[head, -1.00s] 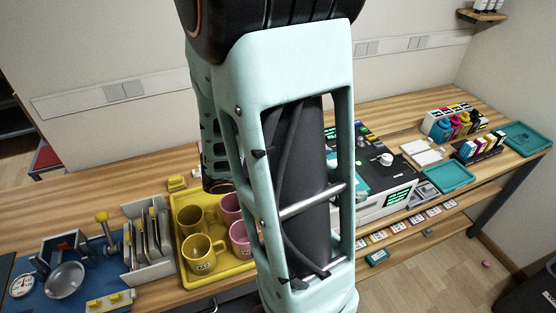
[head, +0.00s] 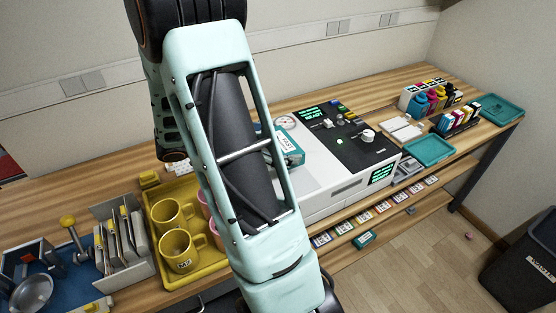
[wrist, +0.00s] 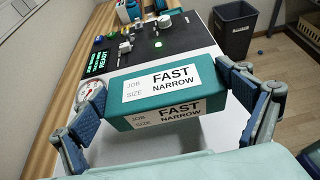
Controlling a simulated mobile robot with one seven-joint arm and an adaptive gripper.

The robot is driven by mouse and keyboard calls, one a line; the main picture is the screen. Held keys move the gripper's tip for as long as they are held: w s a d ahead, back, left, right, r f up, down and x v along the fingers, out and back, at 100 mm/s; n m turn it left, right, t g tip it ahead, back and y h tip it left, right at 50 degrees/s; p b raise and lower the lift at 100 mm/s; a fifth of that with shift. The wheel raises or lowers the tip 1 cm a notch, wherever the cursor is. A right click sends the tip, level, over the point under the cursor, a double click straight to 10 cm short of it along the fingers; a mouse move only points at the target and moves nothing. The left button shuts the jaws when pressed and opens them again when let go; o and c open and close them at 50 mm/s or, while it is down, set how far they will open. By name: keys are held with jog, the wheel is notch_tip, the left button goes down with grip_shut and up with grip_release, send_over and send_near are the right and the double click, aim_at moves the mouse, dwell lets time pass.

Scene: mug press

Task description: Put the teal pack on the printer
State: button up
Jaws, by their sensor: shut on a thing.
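The teal pack (wrist: 125,87) has white labels reading "FAST" and "NARROW". In the wrist view it sits between the two fingers of my gripper (wrist: 172,112), which is shut on it. The printer (head: 321,185) is a white machine with a black control panel and a green "READY" display. The pack is over the printer's white top (wrist: 205,65); I cannot tell whether it touches it.
A yellow tray (head: 158,245) with yellow and pink mugs stands left of the printer. Ink bottles (head: 421,104), cartridges (head: 458,119) and a teal tray (head: 429,150) are to the right. A round gauge (wrist: 88,92) and knobs rise from the printer. A bin (head: 520,262) stands on the floor.

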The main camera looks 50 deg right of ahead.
jog(key=shift+w+d+f+b, duration=0.1)
jog(key=shift+w+f+b, duration=0.3)
jog(key=shift+w+f, duration=0.25)
jog(key=shift+w+f+b, duration=0.1)
jog(key=shift+f+b, duration=1.1)
jog(key=shift+f, duration=0.45)
jog(key=shift+f, duration=0.15)
jog(key=o, duration=1.1)
jog(key=shift+r, duration=0.2)
jog(key=v, duration=1.2)
